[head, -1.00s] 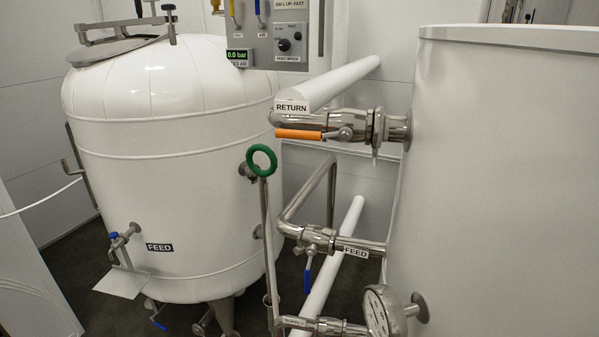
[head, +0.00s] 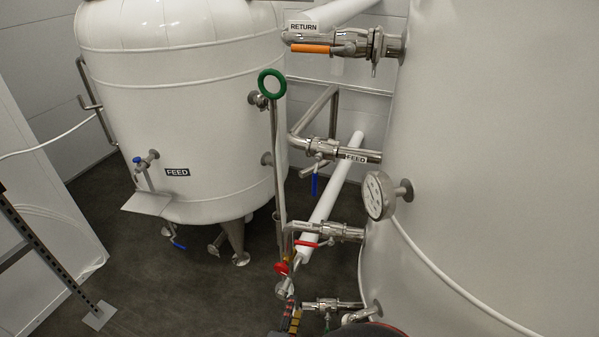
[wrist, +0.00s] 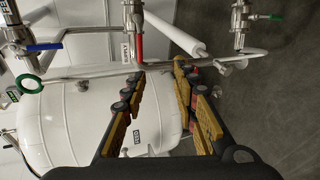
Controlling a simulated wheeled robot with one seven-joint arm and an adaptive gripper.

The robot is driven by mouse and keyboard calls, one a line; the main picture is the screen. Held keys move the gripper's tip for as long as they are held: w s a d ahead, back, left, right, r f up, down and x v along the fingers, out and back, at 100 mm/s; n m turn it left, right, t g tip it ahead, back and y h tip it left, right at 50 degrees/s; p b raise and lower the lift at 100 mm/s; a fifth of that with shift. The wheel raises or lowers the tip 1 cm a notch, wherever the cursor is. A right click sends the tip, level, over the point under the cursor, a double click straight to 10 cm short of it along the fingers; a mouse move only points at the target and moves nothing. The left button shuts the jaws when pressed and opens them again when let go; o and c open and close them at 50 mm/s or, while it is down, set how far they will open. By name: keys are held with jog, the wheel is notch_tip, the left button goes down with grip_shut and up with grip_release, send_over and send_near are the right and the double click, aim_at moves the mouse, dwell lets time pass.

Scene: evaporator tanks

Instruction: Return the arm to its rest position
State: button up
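My gripper shows in the wrist view (wrist: 158,70) with its two yellow-padded fingers spread apart. Nothing is seen between the pads. In the head view, only part of its yellow-and-black fingers shows at the bottom edge (head: 291,320), near the low pipework. Most of my arm is out of the head view, so its overall pose cannot be told.
A white feed tank (head: 190,110) stands at left and a large white tank (head: 490,150) at right. Between them are an orange-handled RETURN valve (head: 311,48), a blue-handled FEED valve (head: 315,185), a red-handled valve (head: 306,244) and a gauge (head: 380,195). Floor (head: 200,290) shows at lower left.

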jog(key=s+d+r+m+g+h, duration=0.35)
jog(key=s+d+g, duration=0.55)
jog(key=s+d, duration=0.3)
notch_tip(320, 180, up, 11)
jog(key=s+m+g+y, duration=0.2)
jog(key=m+y, duration=0.4)
jog(key=m, duration=0.1)
jog(key=w+d+r+m+t, duration=0.2)
jog(key=d+r+m, duration=0.4)
jog(key=d+r, duration=0.3)
jog(key=shift+r+t, duration=0.6)
jog(key=shift+r, duration=0.1)
jog(key=shift+a, duration=0.1)
